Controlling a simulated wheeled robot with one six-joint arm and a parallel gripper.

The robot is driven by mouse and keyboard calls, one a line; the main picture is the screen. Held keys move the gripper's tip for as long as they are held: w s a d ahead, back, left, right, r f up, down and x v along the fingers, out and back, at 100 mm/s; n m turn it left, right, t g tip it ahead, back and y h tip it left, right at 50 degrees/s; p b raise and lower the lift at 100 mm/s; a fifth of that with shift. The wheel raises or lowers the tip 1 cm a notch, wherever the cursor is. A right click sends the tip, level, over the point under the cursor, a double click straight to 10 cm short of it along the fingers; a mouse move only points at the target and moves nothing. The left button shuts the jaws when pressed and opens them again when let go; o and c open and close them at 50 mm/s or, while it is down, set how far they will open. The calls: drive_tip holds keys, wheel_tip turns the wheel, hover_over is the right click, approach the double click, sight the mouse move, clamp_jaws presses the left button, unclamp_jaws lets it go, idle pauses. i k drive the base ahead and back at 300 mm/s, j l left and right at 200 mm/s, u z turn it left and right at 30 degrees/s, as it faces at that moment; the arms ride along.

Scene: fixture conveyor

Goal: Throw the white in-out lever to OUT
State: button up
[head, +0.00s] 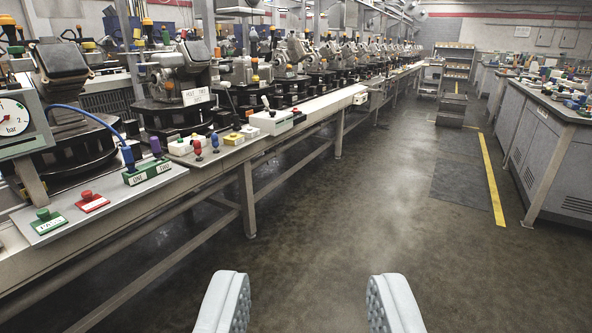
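A white box (272,122) stands on the bench at the left, in the middle distance. A small pale lever (266,103) rises from it and looks tilted to the left. It is probably the white in-out lever, but its lettering is too small to read, so I cannot tell which way is OUT. My gripper (309,300) is at the bottom of the head view, its two pale padded fingers wide apart. It is empty and well short of the bench, over the open floor.
The near bench carries a green box (147,173) with blue and purple levers, a red button (91,201), a green button (46,221), red and blue levers and a pressure gauge (16,122). A bench leg (247,200) stands at the aisle. The grey floor (360,200) is clear.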

sight(264, 98)
drive_tip(key=i+z, duration=0.2)
drive_tip(key=i, duration=0.7)
drive_tip(key=i+z, duration=0.2)
drive_tip(key=i, duration=0.65)
drive_tip(key=i+z, duration=0.15)
drive_tip(key=i, duration=1.55)
drive_tip(key=i+j+u, duration=0.1)
drive_tip(key=i+u, duration=0.7)
drive_tip(key=i+l+u, duration=0.1)
drive_tip(key=i+u, duration=0.3)
drive_tip(key=i+l+u, duration=0.5)
drive_tip(key=i+u, duration=0.15)
drive_tip(key=i+l+u, duration=0.25)
drive_tip(key=i+j, duration=0.1)
